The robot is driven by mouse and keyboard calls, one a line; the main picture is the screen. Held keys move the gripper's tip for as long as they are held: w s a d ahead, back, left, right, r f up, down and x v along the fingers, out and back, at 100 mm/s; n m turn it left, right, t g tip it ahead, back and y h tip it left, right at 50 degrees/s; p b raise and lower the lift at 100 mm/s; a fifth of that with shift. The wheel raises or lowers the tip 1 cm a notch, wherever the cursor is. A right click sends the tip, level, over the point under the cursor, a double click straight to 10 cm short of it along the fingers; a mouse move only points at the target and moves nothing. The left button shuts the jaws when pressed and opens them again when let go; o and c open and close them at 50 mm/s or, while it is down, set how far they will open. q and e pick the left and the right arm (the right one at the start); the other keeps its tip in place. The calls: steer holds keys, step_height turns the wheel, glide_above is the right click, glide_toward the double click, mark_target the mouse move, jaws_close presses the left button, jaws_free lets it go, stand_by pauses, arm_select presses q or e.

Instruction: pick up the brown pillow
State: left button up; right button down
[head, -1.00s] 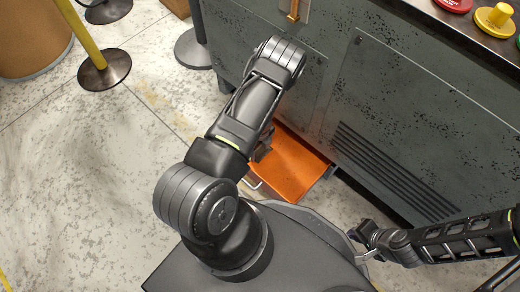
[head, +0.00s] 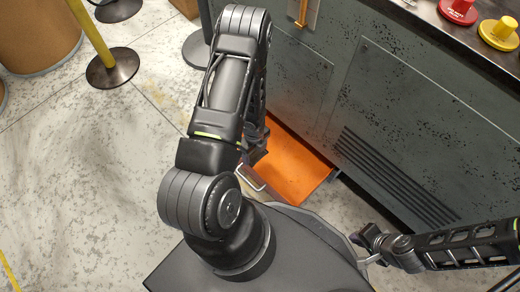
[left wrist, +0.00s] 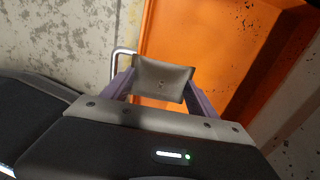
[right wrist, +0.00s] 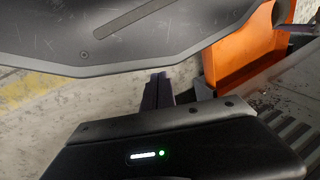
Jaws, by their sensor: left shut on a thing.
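The brown pillow (left wrist: 162,80) is a small square between the two fingers of my left gripper (left wrist: 160,88) in the left wrist view. The gripper is shut on it, above the orange drawer (left wrist: 195,35). In the head view my left gripper (head: 256,150) is over the drawer's left part, and my forearm hides much of it. I cannot tell whether the pillow touches the drawer. My right gripper (right wrist: 158,90) has its fingers together, with nothing seen between them. It is off to the right, beside my base.
The orange drawer (head: 300,172) juts out low from the grey cabinet (head: 385,100), with a metal handle (head: 252,178) at its front. Red (head: 460,8) and yellow (head: 500,32) buttons are on top. Barrier posts (head: 108,68) stand at upper left. The floor at left is clear.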

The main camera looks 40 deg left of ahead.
arm_select(q)
steer(key=shift+s+a+f+b, duration=0.15)
steer(key=shift+s+b, duration=0.65)
steer(key=shift+b, duration=0.45)
steer(key=shift+s+a+f+b, duration=0.1)
steer(key=shift+s+b, duration=0.65)
steer(key=shift+b, duration=0.5)
steer(key=s+b, duration=0.4)
steer(key=s, duration=0.7)
steer(key=shift+s+a+r+b, duration=0.3)
steer(key=shift+a+r, duration=0.1)
